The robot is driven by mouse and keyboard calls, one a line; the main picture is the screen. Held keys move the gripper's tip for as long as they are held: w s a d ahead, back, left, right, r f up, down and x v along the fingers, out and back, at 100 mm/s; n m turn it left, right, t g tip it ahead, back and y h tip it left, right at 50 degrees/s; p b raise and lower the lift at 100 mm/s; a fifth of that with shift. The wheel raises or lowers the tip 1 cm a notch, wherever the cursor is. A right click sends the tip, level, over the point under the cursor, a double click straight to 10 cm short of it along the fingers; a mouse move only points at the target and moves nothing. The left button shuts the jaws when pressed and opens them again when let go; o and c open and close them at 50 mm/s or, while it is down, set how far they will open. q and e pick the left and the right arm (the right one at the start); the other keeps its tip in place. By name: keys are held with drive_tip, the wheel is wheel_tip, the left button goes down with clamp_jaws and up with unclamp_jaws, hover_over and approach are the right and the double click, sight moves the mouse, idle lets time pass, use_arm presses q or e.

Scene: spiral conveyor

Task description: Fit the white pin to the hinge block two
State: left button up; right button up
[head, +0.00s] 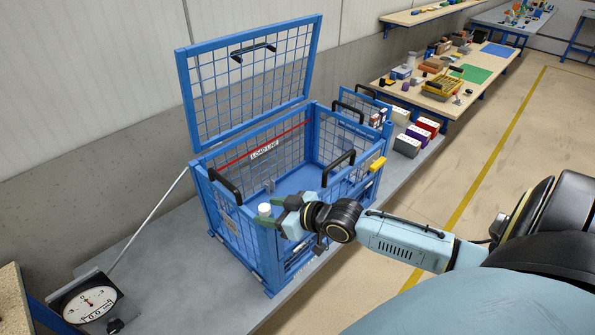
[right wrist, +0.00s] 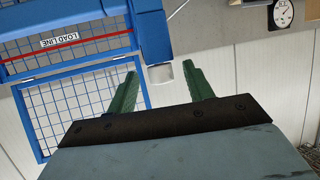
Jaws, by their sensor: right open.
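A white cylindrical piece, which looks like the white pin (head: 264,209), stands upright at the near left corner of the blue mesh cage (head: 262,262). My right gripper (head: 267,210) is open, with its green fingers around the white piece. In the right wrist view the white piece (right wrist: 160,75) shows between the two spread fingers, with a gap on each side, below the blue corner post (right wrist: 152,35). Whether it touches a finger is not clear. I cannot make out hinge block two. My left gripper is not in view.
The cage lid (head: 250,75) stands open at the back. A dial gauge (head: 89,300) lies at the front left on the grey bench (head: 165,265). Black handles line the cage rim. Several boxes (head: 411,140) stand to the right, with a cluttered wooden table (head: 390,85) beyond.

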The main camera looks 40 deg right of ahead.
drive_tip(key=v, duration=0.9)
drive_tip(key=shift+s, duration=0.15)
drive_tip(key=shift+d+r, duration=0.1)
drive_tip(key=s+d+f+m+g+h+b, duration=0.1)
drive_tip(key=s+d+f+h+b, duration=0.15)
drive_tip(key=f, duration=0.75)
drive_tip(key=s+d+f+m+g+h+b, duration=0.15)
drive_tip(key=d+f, duration=0.25)
drive_tip(key=f, duration=0.6)
drive_tip(key=s+f+g+h+b, duration=0.15)
drive_tip(key=s+f, duration=0.25)
drive_tip(key=f, duration=0.5)
drive_tip(key=s+f+g+y+b, duration=0.1)
drive_tip(key=s+f+b, duration=0.2)
drive_tip(key=f, duration=0.6)
drive_tip(key=s+a+f+g+b, duration=0.2)
drive_tip(key=s+a+f, duration=0.2)
drive_tip(key=s+f, duration=0.3)
drive_tip(key=s+a+f+n+g+b, duration=0.1)
drive_tip(key=s+a+f+g+b, duration=0.1)
drive_tip(key=s+a+f, duration=0.3)
drive_tip(key=s+a+f+g+b, duration=0.1)
drive_tip(key=s+a+f, duration=0.4)
drive_tip(key=s+f, duration=0.5)
drive_tip(key=shift+s+a+g+b, duration=0.25)
drive_tip(key=shift+s+g+b, duration=0.25)
drive_tip(key=shift+g, duration=0.4)
drive_tip(key=shift+s, duration=0.2)
